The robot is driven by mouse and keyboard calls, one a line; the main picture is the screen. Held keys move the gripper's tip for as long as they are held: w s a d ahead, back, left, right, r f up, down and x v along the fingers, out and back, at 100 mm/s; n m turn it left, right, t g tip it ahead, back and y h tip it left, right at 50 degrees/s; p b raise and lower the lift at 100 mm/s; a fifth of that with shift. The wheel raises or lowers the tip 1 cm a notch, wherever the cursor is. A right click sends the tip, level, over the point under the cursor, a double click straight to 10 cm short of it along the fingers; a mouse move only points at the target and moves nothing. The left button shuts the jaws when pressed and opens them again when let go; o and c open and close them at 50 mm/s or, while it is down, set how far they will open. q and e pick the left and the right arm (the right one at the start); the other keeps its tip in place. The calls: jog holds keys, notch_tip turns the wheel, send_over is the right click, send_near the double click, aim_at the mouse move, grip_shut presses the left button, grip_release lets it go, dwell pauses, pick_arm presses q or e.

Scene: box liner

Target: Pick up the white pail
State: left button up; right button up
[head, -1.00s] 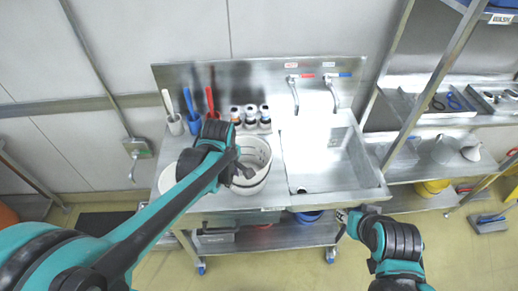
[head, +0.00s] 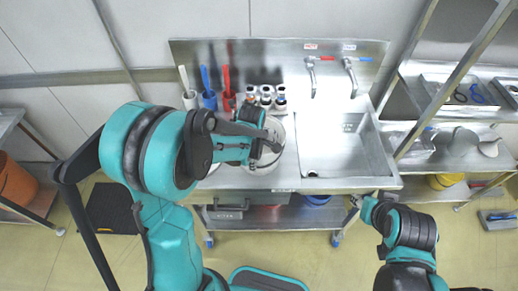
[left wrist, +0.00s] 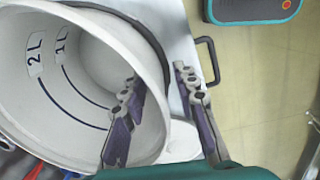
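The white pail (head: 262,168) stands upright on the steel counter, left of the sink basin, partly hidden by my left gripper. In the left wrist view the pail (left wrist: 85,75) fills the left side, with dark volume lines and the marks 1L and 2L inside. My left gripper (head: 270,148) is at the pail's rim. In the left wrist view its fingers (left wrist: 158,77) are apart, one over the pail's opening and one outside, with the rim between them. My right gripper (head: 354,201) is by the counter's front right corner; its fingers are too small to read.
The sink basin (head: 340,155) is right of the pail. Small bottles (head: 266,92) and white, blue and red handled brushes stand behind it. A round white thing left of the pail is mostly hidden by my arm.

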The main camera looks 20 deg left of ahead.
pick_arm(q)
jog(key=shift+f, duration=0.3)
grip_shut()
jog(key=shift+r, duration=0.1)
